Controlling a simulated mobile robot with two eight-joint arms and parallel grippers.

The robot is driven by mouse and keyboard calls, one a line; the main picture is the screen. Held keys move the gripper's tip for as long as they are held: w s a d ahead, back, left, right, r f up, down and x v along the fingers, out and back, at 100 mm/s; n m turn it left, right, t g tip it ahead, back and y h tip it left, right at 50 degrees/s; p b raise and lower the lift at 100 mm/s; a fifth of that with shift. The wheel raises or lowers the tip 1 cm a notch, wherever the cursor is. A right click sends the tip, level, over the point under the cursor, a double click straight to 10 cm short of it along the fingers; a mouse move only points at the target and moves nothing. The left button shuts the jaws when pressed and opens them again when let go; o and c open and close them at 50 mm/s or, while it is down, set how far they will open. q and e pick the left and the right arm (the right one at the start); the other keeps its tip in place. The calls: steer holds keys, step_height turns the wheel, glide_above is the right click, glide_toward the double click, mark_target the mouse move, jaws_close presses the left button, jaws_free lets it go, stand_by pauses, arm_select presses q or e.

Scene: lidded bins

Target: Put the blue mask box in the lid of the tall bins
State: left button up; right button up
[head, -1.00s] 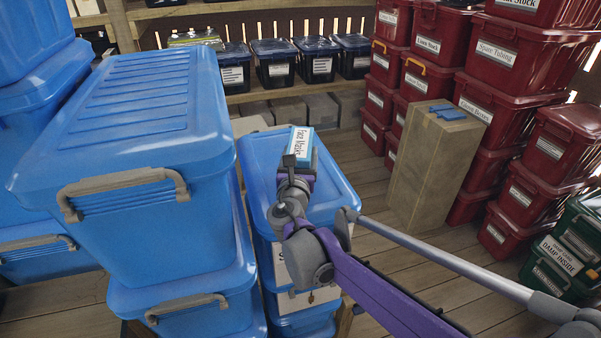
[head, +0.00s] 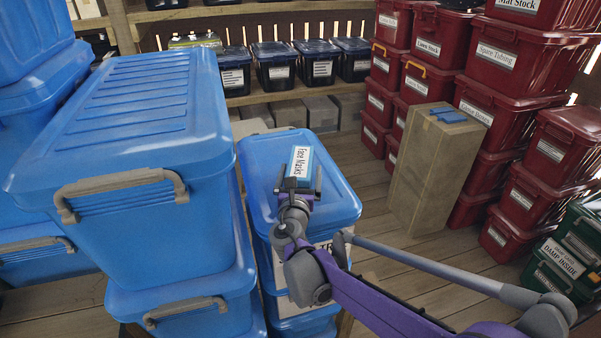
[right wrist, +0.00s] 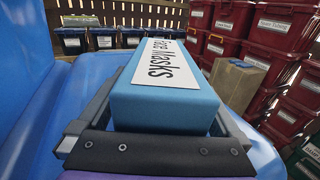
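The blue mask box (head: 299,166), with a white "Face Masks" label, is held in my right gripper (head: 299,185). In the right wrist view the box (right wrist: 165,107) sits between the two dark fingers. It is over the blue lid (head: 338,207) of the bin stack in the middle of the head view. I cannot tell whether the box touches the lid. My arm hides part of this stack's front and its label. My left gripper is not in view.
A taller stack of blue bins (head: 150,215) with grey handles stands close on the left. A cardboard box (head: 425,175) with a small blue item on top and stacked red bins (head: 510,105) stand to the right.

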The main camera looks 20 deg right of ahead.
steer(key=shift+r, duration=0.2)
steer(key=v, duration=1.2)
steer(key=shift+b, duration=0.35)
steer(key=s+d+f+m+g, duration=0.1)
steer(key=d+m, duration=0.1)
steer(key=s+d+f+m+g, duration=0.1)
steer(key=d+m, duration=0.1)
steer(key=s+d+f+m+g+h, duration=0.1)
steer(key=s+d+f+m, duration=0.1)
steer(key=shift+m, duration=0.4)
steer(key=s+d+f+m+g+y, duration=0.35)
steer(key=s+f+m+g, duration=0.35)
steer(key=s+f+m, duration=0.6)
steer(key=s+a+f+m+g+y, duration=0.1)
steer(key=s+a+m+y, duration=0.3)
steer(key=s+m, duration=0.4)
steer(key=f+m, duration=0.1)
steer(key=m, duration=0.3)
steer(key=shift+s+a+f+g, duration=0.2)
steer(key=shift+a+g, duration=0.1)
steer(key=shift+a, duration=0.1)
